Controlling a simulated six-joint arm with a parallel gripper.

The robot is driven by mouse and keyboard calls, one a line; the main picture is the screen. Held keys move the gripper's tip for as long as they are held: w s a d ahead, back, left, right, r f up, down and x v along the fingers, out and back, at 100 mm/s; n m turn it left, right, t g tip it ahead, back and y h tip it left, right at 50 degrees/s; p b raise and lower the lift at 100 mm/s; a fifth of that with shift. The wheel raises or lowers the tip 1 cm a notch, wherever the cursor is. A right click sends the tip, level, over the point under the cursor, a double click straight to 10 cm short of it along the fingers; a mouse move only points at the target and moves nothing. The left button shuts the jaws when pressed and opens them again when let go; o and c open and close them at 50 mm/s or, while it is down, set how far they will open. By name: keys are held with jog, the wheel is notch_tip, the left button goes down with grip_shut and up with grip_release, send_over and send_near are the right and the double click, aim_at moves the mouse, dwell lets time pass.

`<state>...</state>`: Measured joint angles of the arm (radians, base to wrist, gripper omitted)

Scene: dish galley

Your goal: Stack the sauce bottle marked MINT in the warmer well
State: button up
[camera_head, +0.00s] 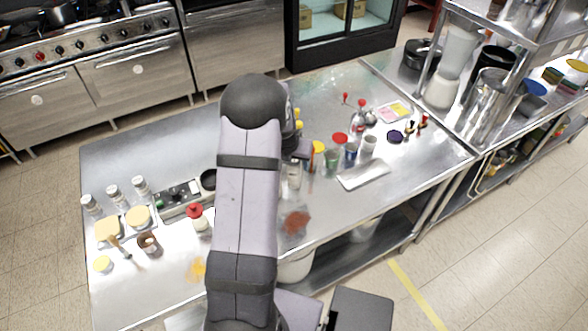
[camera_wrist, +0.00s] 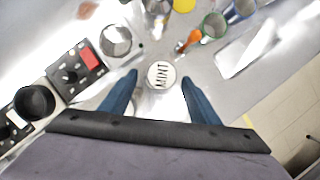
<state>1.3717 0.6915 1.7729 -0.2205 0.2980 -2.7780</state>
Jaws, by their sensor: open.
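The MINT bottle shows in the wrist view as a pale round top (camera_wrist: 161,75) with dark letters reading MINT. My gripper (camera_wrist: 159,79) is open, with one blue finger on each side of the top; whether they touch it I cannot tell. In the head view a pale bottle (camera_head: 295,177) stands below my wrist, seemingly the same one. A black round opening (camera_wrist: 35,103) lies left of it in the wrist view, beside a dark control panel (camera_wrist: 80,65). This opening (camera_head: 208,180) looks like the warmer well, but no label confirms it. My arm hides part of the counter.
A green-rimmed cup (camera_head: 332,159), a blue-rimmed cup (camera_head: 351,153) and a white tray (camera_head: 363,175) stand right of the bottle. An orange-handled utensil (camera_wrist: 190,40) is close by. A red-topped bottle (camera_head: 198,220) stands at the left. Bare counter (camera_head: 325,215) lies in front.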

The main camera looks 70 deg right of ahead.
jog(key=shift+x, duration=0.85)
jog(key=shift+c, duration=0.7)
grip_shut()
jog(key=shift+r, duration=0.1)
